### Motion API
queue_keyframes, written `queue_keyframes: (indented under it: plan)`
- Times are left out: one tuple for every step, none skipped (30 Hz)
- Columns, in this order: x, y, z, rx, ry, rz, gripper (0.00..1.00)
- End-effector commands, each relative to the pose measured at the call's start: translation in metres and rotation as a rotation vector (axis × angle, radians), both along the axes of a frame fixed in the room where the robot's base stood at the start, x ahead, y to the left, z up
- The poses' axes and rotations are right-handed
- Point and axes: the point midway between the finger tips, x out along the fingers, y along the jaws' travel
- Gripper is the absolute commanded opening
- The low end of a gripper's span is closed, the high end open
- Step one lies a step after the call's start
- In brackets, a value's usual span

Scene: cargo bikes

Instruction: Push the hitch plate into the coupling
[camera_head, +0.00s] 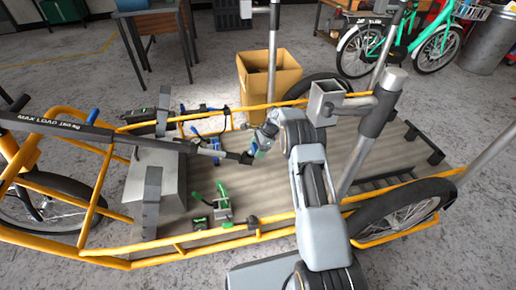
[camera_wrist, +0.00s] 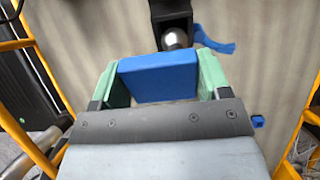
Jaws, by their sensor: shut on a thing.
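My gripper (camera_head: 261,147) hangs over the bike's deck, close to the black end of a dark drawbar (camera_head: 205,151). In the wrist view its green fingers are shut on a blue block (camera_wrist: 158,78). Just beyond the block is a black housing with a round silver ball (camera_wrist: 174,39), which looks like the coupling end. The block is close to it, with a narrow gap or slight overlap; I cannot tell if they touch. A loose blue strip (camera_wrist: 213,40) lies beside the ball. I cannot tell a separate hitch plate from the blue block.
The orange bike frame (camera_head: 180,246) surrounds the grey slatted deck (camera_head: 300,180). Green clamps (camera_head: 222,203) and blue clamps (camera_head: 207,139) sit near the drawbar. A grey upright post (camera_head: 372,130) stands right of my arm. A cardboard box (camera_head: 268,80) is behind.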

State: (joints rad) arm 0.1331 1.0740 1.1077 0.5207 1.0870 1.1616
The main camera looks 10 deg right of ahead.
Motion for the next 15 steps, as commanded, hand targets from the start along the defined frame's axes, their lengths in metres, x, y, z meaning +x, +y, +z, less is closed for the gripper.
queue_keyframes:
  plan:
    - [0.0002,0.0008,-0.0011,0.0,0.0,0.0,0.42]
    - [0.0001,0.0011,-0.0017,0.0,0.0,0.0,0.42]
    - [0.0001,0.0015,-0.0025,0.0,0.0,0.0,0.42]
    - [0.0001,0.0017,-0.003,0.0,0.0,0.0,0.42]
    - [0.0001,0.002,-0.0037,0.0,0.0,0.0,0.42]
    - [0.0001,0.0024,-0.0044,0.0,0.0,0.0,0.42]
    - [0.0001,0.0027,-0.005,0.0,0.0,0.0,0.42]
    - [0.0001,0.003,-0.0056,0.0,0.0,0.0,0.42]
    - [0.0001,0.0035,-0.0063,0.0,0.0,0.0,0.42]
    - [0.0001,0.0038,-0.0069,0.0,0.0,0.0,0.42]
    - [0.0001,0.0041,-0.0076,0.0,0.0,0.001,0.42]
    - [0.0001,0.0045,-0.0084,0.0,0.0,0.001,0.42]
    - [0.0001,0.0048,-0.0089,0.0,0.0,0.001,0.42]
    - [0.0001,0.0051,-0.0095,0.0,0.0,0.001,0.42]
    - [0.0001,0.0055,-0.0103,0.0,0.0,0.001,0.42]
